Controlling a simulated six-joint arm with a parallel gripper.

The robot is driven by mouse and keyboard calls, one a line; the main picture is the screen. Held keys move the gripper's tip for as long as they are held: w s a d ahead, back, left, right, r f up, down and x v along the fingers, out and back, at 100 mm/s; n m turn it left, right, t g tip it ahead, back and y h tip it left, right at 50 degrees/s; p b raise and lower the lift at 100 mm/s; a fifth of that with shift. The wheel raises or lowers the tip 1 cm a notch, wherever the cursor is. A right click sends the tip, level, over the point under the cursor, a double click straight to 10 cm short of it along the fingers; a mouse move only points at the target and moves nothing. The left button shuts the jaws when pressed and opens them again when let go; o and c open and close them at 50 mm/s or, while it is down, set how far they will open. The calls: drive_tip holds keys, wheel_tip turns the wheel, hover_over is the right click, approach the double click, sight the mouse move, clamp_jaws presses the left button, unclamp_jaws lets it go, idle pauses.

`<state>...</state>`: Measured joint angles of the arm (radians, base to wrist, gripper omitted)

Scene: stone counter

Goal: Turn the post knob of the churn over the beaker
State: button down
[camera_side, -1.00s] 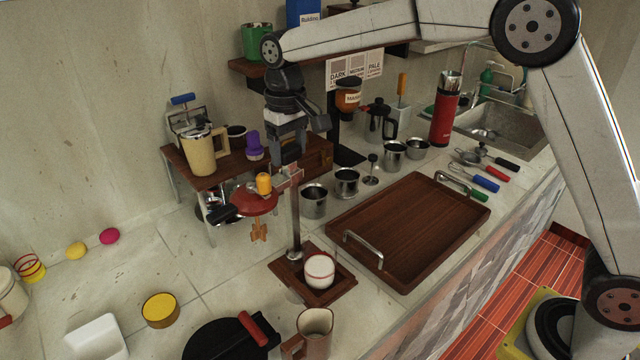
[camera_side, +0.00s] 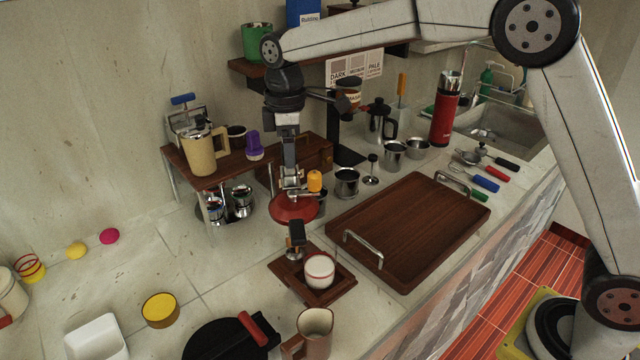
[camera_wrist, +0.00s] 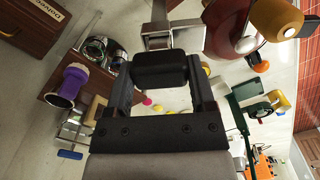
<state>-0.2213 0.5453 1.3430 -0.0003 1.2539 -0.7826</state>
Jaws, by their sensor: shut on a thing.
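My gripper (camera_side: 291,184) points down at the top of the post stand. In the wrist view my gripper (camera_wrist: 160,85) is shut on a black block-shaped knob (camera_wrist: 160,70), joined to a silver bracket. The red churn (camera_side: 293,208) with an orange knob (camera_side: 314,181) sits beside and below the fingers. It also shows at the upper right of the wrist view (camera_wrist: 228,35). A black handle (camera_side: 296,232) projects toward the camera. The white beaker-like cup (camera_side: 319,269) stands on the dark wooden base (camera_side: 344,288), lower and slightly right. The post is mostly hidden.
A wooden tray (camera_side: 410,225) with metal handles lies to the right. A low wooden shelf (camera_side: 222,174) with a beige mug (camera_side: 200,158) and purple item (camera_side: 254,147) stands behind left. Metal cups (camera_side: 346,183) stand behind.

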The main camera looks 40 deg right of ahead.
drive_tip(key=n, duration=0.6)
drive_tip(key=shift+r+n, duration=0.1)
drive_tip(key=shift+n, duration=0.2)
idle(0.4)
unclamp_jaws()
drive_tip(key=shift+r, duration=3.9)
drive_tip(key=s+d+f+m+t, duration=0.4)
drive_tip(key=s+d+f+m, duration=0.1)
drive_tip(key=d+f+m, duration=0.55)
drive_tip(key=s+f+m, duration=0.3)
drive_tip(key=s+f, duration=0.2)
drive_tip(key=s, duration=0.4)
drive_tip(key=s+d+f+m+g, duration=0.1)
drive_tip(key=s+f+m, duration=0.3)
drive_tip(key=s, duration=0.5)
drive_tip(key=shift+f, duration=0.55)
